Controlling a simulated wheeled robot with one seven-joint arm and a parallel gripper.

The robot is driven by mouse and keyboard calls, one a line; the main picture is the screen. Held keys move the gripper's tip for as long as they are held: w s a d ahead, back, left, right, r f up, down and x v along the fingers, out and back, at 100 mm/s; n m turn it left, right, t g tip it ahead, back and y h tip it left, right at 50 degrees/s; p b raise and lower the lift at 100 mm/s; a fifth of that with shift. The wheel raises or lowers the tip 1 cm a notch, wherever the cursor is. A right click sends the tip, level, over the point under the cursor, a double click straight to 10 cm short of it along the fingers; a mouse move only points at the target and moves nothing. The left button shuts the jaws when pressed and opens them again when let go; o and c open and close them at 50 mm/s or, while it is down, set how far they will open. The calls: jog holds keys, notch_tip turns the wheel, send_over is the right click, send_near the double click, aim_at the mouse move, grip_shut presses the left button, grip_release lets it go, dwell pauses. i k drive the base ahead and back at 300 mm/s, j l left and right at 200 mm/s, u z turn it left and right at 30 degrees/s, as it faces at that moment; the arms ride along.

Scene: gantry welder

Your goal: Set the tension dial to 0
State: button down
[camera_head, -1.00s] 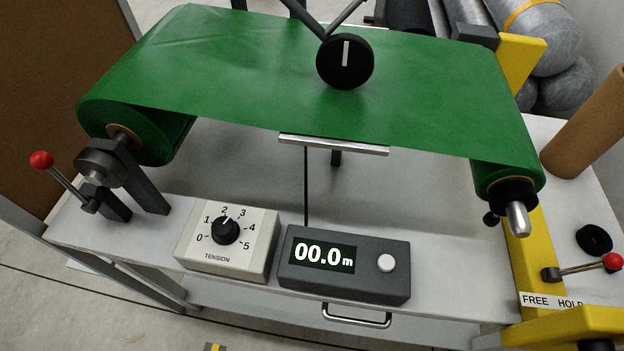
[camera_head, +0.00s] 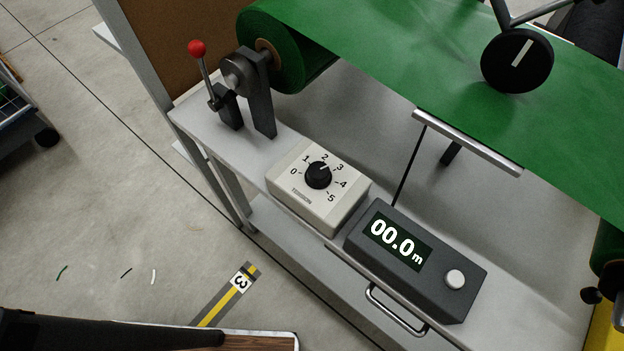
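The tension dial is a black round knob (camera_head: 318,175) on a cream box (camera_head: 333,208) marked TENSION, with numbers 0 to 5 around it. Its light pointer mark aims up and slightly right, near 2 and a little toward 3. The 0 is on the left side of the knob. The box sits on the grey machine shelf, to the left of a dark counter box. Nothing touches or covers the knob. My gripper is not in view.
The dark counter box (camera_head: 416,262) reads 00.0 m and has a white button. A red-knobbed lever (camera_head: 197,50) stands upper left of the dial. A green roll sheet (camera_head: 400,65) spans above. A metal handle (camera_head: 396,311) sticks out in front. Open floor lies left.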

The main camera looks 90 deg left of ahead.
aim_at(318, 176)
jog(key=i+l, duration=0.15)
jog(key=l, duration=0.15)
jog(key=i+l+u, duration=0.1)
jog(key=i+l, duration=0.25)
jog(key=l, duration=0.3)
jog(key=u, duration=1.9)
jog(key=l, duration=0.1)
